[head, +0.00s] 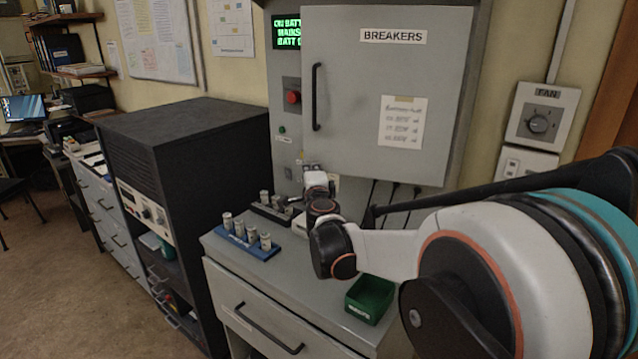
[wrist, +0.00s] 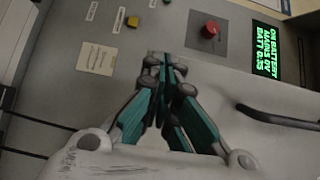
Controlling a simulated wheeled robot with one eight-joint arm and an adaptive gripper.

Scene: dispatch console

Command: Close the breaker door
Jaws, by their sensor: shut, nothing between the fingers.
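The breaker door (head: 345,60) is a grey panel labelled BREAKERS on the wall cabinet. Its black vertical handle (head: 316,97) is near its left edge, and a dark handle (wrist: 278,118) also shows at the right of the wrist view. My gripper (head: 311,168) is by the door's lower left corner, in front of the cabinet's lower panel. In the wrist view my gripper (wrist: 168,62) has its teal-sided fingers together and empty. Whether it touches the panel is unclear.
A red button (head: 293,97) and a green text display (head: 287,32) are left of the door. Below, the counter holds a blue rack (head: 262,252) of cylinders, a dark rack (head: 268,212) and a green bin (head: 370,298). A black equipment cabinet (head: 185,125) stands left.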

